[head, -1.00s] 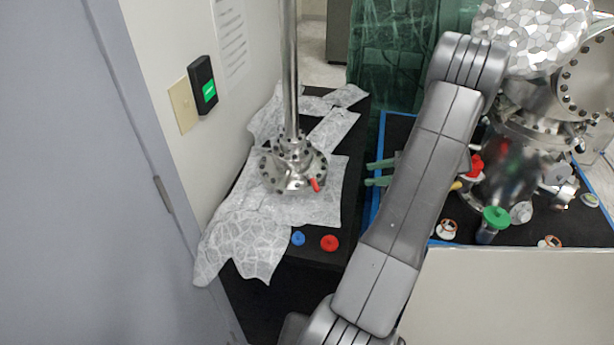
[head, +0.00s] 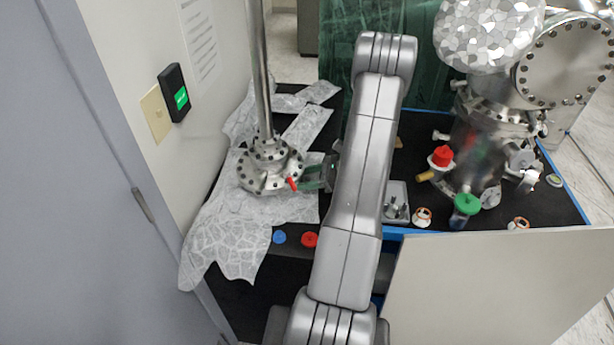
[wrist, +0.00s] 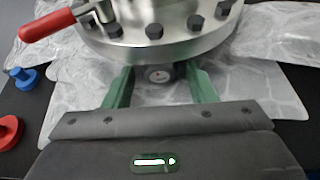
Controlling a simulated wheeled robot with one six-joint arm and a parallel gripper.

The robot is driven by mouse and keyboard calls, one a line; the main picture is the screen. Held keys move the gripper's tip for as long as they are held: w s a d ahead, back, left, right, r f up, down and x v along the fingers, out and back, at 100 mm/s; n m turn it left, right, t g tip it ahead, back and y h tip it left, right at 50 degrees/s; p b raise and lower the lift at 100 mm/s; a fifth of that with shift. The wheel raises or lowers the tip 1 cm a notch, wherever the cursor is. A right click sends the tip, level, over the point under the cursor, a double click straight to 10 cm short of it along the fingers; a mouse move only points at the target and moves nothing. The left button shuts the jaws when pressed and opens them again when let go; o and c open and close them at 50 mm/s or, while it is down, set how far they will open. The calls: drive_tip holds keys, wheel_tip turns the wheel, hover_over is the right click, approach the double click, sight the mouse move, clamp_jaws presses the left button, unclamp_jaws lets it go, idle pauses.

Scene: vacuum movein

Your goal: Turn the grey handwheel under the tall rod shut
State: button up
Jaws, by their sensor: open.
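The tall metal rod (head: 262,80) stands on a bolted steel flange (head: 268,165), which also fills the top of the wrist view (wrist: 165,40). A small round grey handwheel (wrist: 160,74) shows under the flange rim in the wrist view, face towards me. I cannot make it out in the head view. My gripper (head: 309,178) is at the right side of the flange in the head view. In the wrist view its green fingers (wrist: 158,82) are open, one on each side of the handwheel. Whether they touch it is not clear.
A red-handled lever (wrist: 48,24) sticks out left of the flange. A blue knob (wrist: 22,77) and a red knob (wrist: 9,132) lie on the dark bench. Crumpled foil (head: 225,240) lies under the flange. A chamber with a green knob (head: 466,203) stands to the right.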

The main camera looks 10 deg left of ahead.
drive_tip(key=c, duration=1)
drive_tip(key=shift+o, duration=0.2)
drive_tip(key=shift+w+m+g+p, duration=0.1)
drive_tip(key=shift+m+g+p, duration=0.35)
drive_tip(key=shift+m+g, duration=0.45)
drive_tip(key=o, duration=1)
drive_tip(key=shift+c, duration=0.2)
drive_tip(key=b+v, duration=0.3)
drive_tip(key=v, duration=1)
drive_tip(key=shift+d, duration=0.4)
drive_tip(key=shift+a, duration=0.1)
